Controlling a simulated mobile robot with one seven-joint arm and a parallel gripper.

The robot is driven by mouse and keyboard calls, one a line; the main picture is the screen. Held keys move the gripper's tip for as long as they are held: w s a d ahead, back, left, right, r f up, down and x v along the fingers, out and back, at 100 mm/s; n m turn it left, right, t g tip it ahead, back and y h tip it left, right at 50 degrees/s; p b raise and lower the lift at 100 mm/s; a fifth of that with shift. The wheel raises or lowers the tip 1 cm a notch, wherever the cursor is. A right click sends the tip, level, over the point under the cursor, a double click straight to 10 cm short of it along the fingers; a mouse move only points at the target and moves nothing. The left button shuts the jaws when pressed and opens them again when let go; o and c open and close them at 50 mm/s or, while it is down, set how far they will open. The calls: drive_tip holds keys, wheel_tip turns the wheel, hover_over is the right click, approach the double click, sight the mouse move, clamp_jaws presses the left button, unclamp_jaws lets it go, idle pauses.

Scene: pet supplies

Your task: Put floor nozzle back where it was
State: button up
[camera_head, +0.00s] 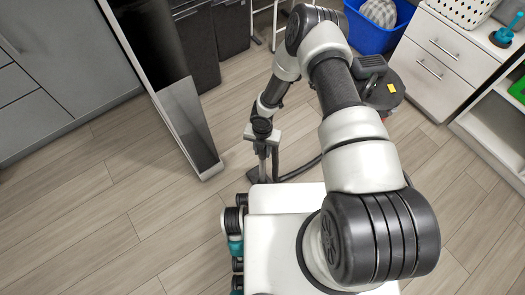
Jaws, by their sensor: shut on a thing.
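My gripper (262,136) is at the end of my arm, left of the picture's middle, pointing down over the wood floor. It is shut on the upright grey tube of the floor nozzle (254,174). The nozzle's dark foot shows low down, just in front of my white base. My base hides part of it, and I cannot tell whether the foot touches the floor. A dark hose (302,170) curves from near the nozzle towards the vacuum cleaner (383,92), which stands at the right behind my arm and is partly hidden by it.
A tall dark panel with a pale frame (183,105) stands left of the gripper. A blue bin (372,36), a white drawer unit (440,60) and an open white shelf (490,120) are at the right. Grey cabinets (60,60) line the left. The left floor is clear.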

drive_tip(key=shift+f, duration=0.1)
drive_tip(key=o, duration=1.2)
drive_tip(key=shift+c, duration=0.2)
